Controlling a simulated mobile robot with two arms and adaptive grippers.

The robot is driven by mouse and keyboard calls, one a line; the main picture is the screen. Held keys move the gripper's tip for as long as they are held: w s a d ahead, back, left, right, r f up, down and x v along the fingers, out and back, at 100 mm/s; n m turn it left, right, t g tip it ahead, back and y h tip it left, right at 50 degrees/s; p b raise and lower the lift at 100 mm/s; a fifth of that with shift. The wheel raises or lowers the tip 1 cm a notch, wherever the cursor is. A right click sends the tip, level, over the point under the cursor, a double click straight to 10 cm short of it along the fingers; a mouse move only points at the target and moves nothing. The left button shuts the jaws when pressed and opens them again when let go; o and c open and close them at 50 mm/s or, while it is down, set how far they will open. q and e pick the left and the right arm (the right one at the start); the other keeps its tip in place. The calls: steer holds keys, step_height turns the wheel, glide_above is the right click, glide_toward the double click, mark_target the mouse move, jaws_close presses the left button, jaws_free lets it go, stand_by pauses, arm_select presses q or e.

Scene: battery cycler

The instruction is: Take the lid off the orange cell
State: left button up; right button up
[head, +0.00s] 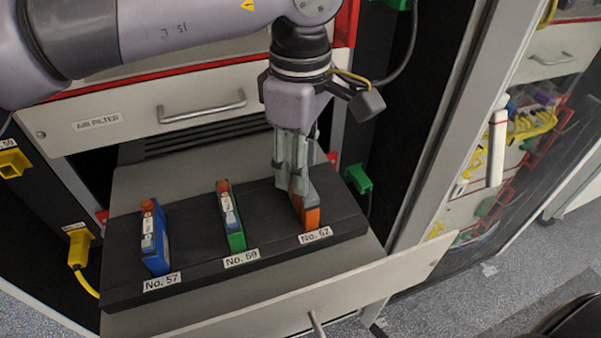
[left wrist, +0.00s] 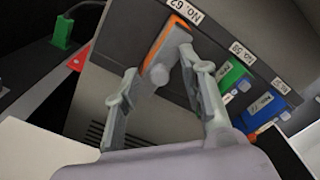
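The orange cell (head: 312,216) stands in the dark rack at the right slot, above the label No. 62. In the left wrist view the orange cell (left wrist: 177,22) carries a grey lid (left wrist: 167,50) with a rounded knob at its near end. My left gripper (head: 292,188) points down over the cell and hides most of the lid in the head view. In the left wrist view its two fingers (left wrist: 160,62) are apart, one on each side of the lid. The gripper looks open; whether a fingertip touches the lid I cannot tell. My right gripper is not in view.
A blue cell (head: 156,240) and a green cell (head: 232,218) stand in the same rack (head: 190,245), left of the orange one. A drawer with a handle (head: 202,107) is behind. A green connector (head: 358,179) with a cable sits right of the rack.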

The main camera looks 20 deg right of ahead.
arm_select(q)
steer(key=c, duration=0.8)
jaws_close()
steer(key=shift+r, duration=0.1)
steer(key=shift+r, duration=0.55)
step_height(320, 180, up, 19)
steer(key=shift+p, duration=0.45)
